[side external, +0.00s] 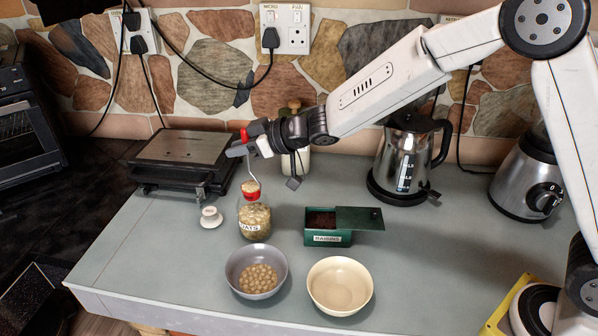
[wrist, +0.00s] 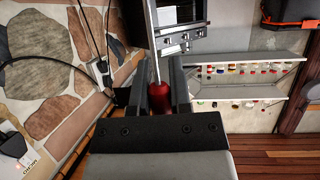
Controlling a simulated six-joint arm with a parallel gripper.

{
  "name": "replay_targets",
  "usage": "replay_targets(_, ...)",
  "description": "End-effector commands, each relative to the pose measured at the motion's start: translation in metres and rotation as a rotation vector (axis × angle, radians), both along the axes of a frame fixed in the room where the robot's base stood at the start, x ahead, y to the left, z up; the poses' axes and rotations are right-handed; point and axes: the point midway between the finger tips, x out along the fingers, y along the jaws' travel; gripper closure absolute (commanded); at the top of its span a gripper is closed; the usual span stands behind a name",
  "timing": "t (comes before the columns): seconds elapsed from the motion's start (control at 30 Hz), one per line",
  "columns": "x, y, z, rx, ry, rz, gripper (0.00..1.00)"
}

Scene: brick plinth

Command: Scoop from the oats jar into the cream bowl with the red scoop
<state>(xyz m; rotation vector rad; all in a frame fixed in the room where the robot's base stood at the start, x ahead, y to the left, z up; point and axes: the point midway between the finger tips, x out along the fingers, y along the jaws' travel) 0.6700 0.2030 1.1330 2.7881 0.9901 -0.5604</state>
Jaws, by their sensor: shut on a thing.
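My gripper (side external: 246,143) is shut on the red handle of the scoop (side external: 245,134). The wrist view shows the red scoop handle (wrist: 158,96) between the fingers (wrist: 162,82), with its thin metal shaft running out ahead. In the side view the shaft hangs down, and the scoop's end, carrying what looks like oats, is at the mouth of the oats jar (side external: 255,220); I cannot tell whether it is clear of the rim. The glass jar is labelled and partly filled with oats. The cream bowl (side external: 340,285) is at the front, right of the jar, and looks empty.
A white lid (side external: 210,217) lies left of the jar. A grill (side external: 185,158) and kettle (side external: 406,160) stand behind.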

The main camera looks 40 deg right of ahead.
Motion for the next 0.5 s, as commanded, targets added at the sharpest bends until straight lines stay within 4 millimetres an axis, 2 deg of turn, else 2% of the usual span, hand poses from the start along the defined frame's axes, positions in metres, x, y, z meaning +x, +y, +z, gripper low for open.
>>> replay_targets(0.5,0.0,0.0,0.025,0.0,-0.001,0.0,1.0)
